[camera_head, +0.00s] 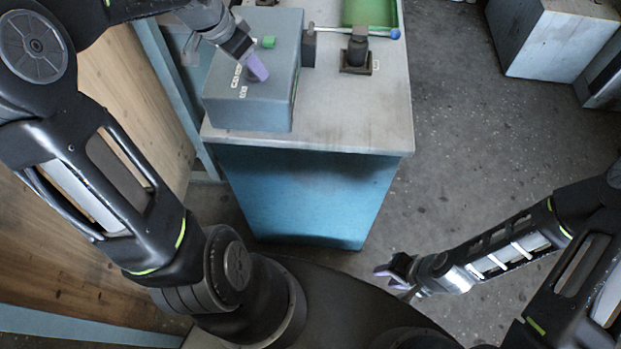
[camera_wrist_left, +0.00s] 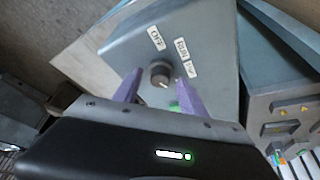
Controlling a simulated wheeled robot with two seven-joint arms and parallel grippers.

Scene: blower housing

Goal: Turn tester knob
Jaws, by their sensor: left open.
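The tester is a blue-grey box (camera_head: 262,98) on the bench top. Its round dark knob (camera_wrist_left: 160,73) shows in the left wrist view, with white labels around it, one reading OFF. My left gripper (camera_head: 258,70) is over the box face in the head view and hides the knob there. In the left wrist view its purple fingers (camera_wrist_left: 156,86) are apart, one on each side of the knob. I cannot tell whether they touch it. A green button (camera_head: 269,42) sits on the box top. My right gripper (camera_head: 392,275) hangs low, clear of the bench; its finger gap is unclear.
The bench top (camera_head: 355,115) is free at its front right. A dark clamp-like block (camera_head: 356,52), a rod with a blue end (camera_head: 394,34) and a green tray (camera_head: 372,12) lie behind. A grey panel unit (camera_wrist_left: 275,95) stands beside the tester. A grey cabinet (camera_head: 545,40) is at far right.

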